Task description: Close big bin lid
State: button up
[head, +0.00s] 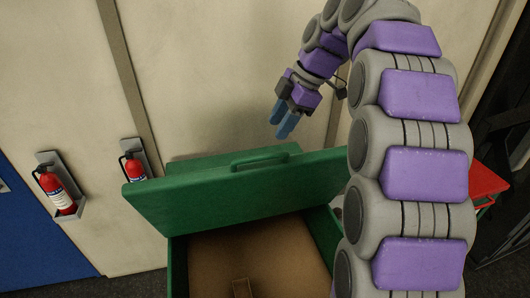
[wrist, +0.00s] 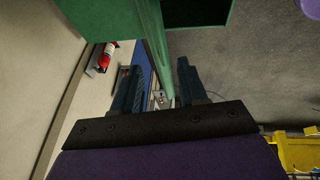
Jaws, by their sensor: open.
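The big green bin (head: 178,262) stands in front of me, with its lid (head: 235,195) raised and tilted. A green handle (head: 260,160) is near the lid's upper edge. The brown interior is exposed. My gripper (head: 284,120) is open and empty, with blue fingers pointing down, above and behind the lid near its upper right edge. In the wrist view my gripper (wrist: 157,72) has its fingers apart, and the narrow green edge of the lid (wrist: 153,40) shows beyond and between them. I cannot tell any contact.
Two red fire extinguishers (head: 57,190) (head: 136,165) hang on the beige wall (head: 220,80) behind the bin. A red object (head: 487,182) stands at the right, beyond my arm. A yellow object (wrist: 295,150) is at the wrist view's lower right.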

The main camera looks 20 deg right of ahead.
aim_at(266, 155)
jog(key=p+x, duration=0.1)
jog(key=x, duration=0.7)
jog(key=shift+d+f, duration=0.1)
jog(key=shift+d, duration=0.05)
jog(key=shift+a+f, duration=0.4)
jog(key=shift+f, duration=0.1)
jog(key=shift+c, duration=0.2)
jog(key=shift+w+d, duration=0.1)
grip_shut()
